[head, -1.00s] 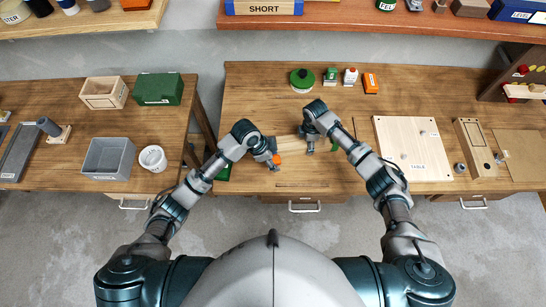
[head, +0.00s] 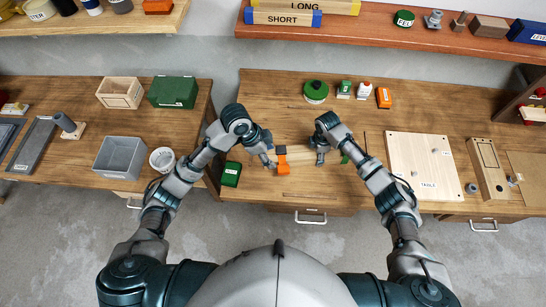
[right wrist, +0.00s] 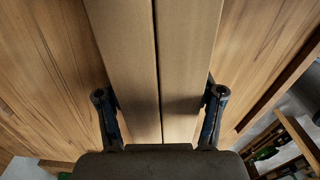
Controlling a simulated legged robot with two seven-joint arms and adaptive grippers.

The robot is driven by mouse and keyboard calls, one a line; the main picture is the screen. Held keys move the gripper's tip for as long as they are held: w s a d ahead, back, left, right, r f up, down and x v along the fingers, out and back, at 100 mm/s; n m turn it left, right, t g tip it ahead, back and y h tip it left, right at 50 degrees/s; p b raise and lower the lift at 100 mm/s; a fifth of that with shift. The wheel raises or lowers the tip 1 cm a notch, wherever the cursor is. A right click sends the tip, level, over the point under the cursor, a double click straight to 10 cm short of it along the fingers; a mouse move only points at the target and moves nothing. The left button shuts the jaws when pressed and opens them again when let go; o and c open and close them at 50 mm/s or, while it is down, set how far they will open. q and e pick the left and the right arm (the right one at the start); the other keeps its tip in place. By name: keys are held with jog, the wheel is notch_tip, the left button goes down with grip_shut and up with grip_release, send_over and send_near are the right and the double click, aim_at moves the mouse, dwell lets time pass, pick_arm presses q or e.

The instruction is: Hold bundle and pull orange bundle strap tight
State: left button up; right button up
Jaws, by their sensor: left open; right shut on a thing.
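The bundle (head: 302,159) of pale wooden strips lies on the right workbench. In the right wrist view its two long strips (right wrist: 128,50) run side by side with a thin dark seam between them. The orange strap (head: 283,161) crosses the bundle near its left end and hangs toward the bench front. My left gripper (head: 269,161) is open and empty, just left of the strap and apart from it. My right gripper (head: 320,158) is shut on the bundle, right of the strap; one finger stands on each side of the strips (right wrist: 160,118).
A green box (head: 231,174) stands left of the bundle. A green round tin (head: 316,91), small bottles and an orange box (head: 383,97) stand behind it. A pale board (head: 422,165) lies to the right. The bench between tin and bundle is mostly clear.

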dwell(0.3)
jog(key=o, duration=1.6)
jog(key=shift+o, duration=0.8)
jog(key=shift+w+f, duration=0.1)
notch_tip(320, 180, up, 20)
jog(key=shift+f, duration=0.1)
